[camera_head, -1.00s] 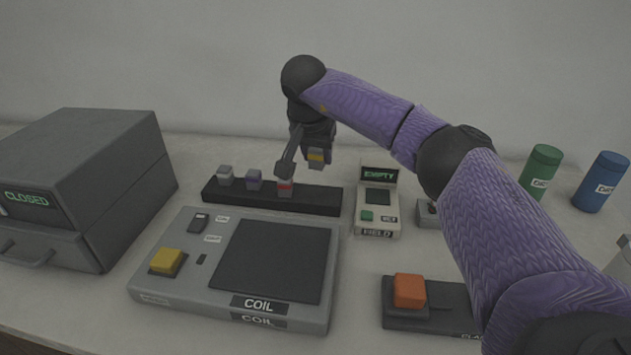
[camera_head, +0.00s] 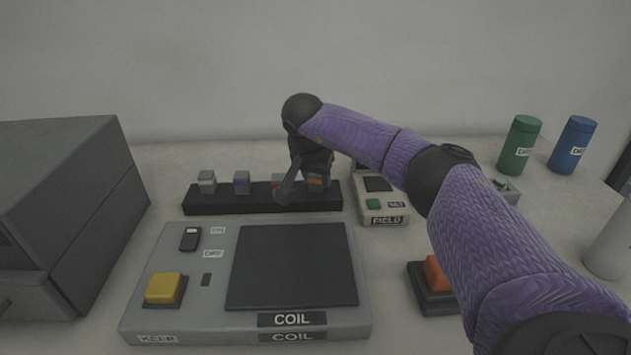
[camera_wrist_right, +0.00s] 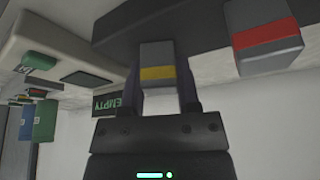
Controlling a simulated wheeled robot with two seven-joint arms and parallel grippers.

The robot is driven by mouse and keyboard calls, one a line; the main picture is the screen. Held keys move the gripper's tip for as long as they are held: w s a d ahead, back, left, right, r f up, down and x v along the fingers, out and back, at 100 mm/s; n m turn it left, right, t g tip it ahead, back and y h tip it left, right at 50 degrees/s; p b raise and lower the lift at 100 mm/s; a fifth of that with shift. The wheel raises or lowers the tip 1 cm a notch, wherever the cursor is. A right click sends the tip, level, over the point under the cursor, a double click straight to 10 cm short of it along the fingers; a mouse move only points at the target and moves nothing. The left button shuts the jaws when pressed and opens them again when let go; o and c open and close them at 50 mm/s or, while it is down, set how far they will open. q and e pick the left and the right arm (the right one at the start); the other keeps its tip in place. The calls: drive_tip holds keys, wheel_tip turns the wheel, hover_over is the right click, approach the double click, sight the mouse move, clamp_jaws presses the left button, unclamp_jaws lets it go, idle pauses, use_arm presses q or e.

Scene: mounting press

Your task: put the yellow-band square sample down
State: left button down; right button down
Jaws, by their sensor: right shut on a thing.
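The yellow-band square sample (camera_head: 316,181) is a small grey block with a yellow band. It is at the right end of the black rack (camera_head: 215,207); whether it touches the rack is hard to tell. My right gripper (camera_head: 316,172) is shut on it from above. In the right wrist view, the sample (camera_wrist_right: 157,72) sits between the two fingers (camera_wrist_right: 160,90), with its far end against or close to the dark rack (camera_wrist_right: 205,25). The red-band sample (camera_wrist_right: 268,42) stands beside it in the rack, apart from it. My left gripper is not in view.
White-band (camera_head: 207,181) and purple-band (camera_head: 241,182) samples stand further left in the rack. The coil unit (camera_head: 200,320) is in front, the field box (camera_head: 386,210) close to the right. A grey press cabinet (camera_head: 95,200) is at left; green (camera_head: 520,145) and blue (camera_head: 573,145) bottles are at right.

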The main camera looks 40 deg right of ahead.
drive_tip(key=shift+c, duration=1.6)
unclamp_jaws()
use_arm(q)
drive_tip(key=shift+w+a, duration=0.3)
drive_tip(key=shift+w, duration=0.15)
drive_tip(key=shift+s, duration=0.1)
use_arm(e)
drive_tip(key=shift+r, duration=0.1)
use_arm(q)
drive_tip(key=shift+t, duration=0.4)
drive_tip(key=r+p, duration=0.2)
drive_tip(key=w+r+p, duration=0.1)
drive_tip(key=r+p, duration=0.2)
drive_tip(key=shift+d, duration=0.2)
use_arm(e)
drive_tip(key=v, duration=1.2)
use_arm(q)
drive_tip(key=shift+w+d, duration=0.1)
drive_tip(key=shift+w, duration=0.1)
